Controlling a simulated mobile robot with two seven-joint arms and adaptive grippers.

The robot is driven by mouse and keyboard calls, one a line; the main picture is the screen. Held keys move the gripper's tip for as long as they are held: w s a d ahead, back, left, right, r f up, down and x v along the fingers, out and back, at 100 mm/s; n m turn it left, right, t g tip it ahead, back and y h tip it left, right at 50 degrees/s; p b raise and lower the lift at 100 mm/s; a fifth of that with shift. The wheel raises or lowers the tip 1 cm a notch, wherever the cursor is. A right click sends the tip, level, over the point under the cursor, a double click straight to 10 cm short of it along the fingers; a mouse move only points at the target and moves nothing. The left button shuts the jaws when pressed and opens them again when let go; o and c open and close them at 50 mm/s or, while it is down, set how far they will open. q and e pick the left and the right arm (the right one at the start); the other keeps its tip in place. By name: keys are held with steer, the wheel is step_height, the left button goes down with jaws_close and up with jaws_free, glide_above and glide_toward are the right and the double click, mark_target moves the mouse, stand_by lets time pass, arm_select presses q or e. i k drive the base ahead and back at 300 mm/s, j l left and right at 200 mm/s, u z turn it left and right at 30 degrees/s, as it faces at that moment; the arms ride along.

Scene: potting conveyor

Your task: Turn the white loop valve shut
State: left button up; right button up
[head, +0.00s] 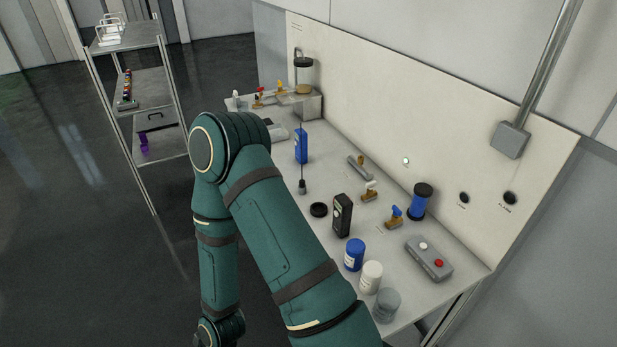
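A small brass valve with a white handle (370,187) stands on the grey bench (325,163), right of the middle of the view. Its handle is too small to tell its exact position. A blue-handled brass valve (393,217) stands just in front of it to the right, and a brass piece with an orange-brown top (360,162) is behind it. Another small white-topped piece (237,98) stands at the bench's far left end; I cannot tell whether it is a valve. Neither gripper shows; only a green arm of mine crosses the front.
A black box (342,215), a blue jar (354,254), a white jar (372,277) and a grey jar (386,305) line the near bench. A button box (429,258) and a blue cylinder (420,201) stand right. A shelf rack (140,80) stands left, with open floor before it.

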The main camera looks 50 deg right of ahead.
mark_target(369, 186)
steer(key=i+j+z, duration=0.1)
steer(key=i, duration=0.3)
steer(key=i+j+z, duration=0.1)
steer(key=i, duration=0.3)
steer(key=i+j, duration=0.3)
steer(key=i+z, duration=0.2)
steer(key=z, duration=0.3)
steer(key=i+j+z, duration=0.1)
steer(key=i+z, duration=0.15)
steer(key=z, duration=0.25)
steer(key=i+j+z, duration=0.15)
steer(key=z, duration=0.35)
steer(key=i+z, duration=0.1)
steer(key=z, duration=0.4)
steer(key=i+j+z, duration=0.1)
steer(key=z, duration=0.4)
steer(key=i+j+z, duration=0.1)
steer(key=j+z, duration=0.15)
steer(key=z, duration=0.25)
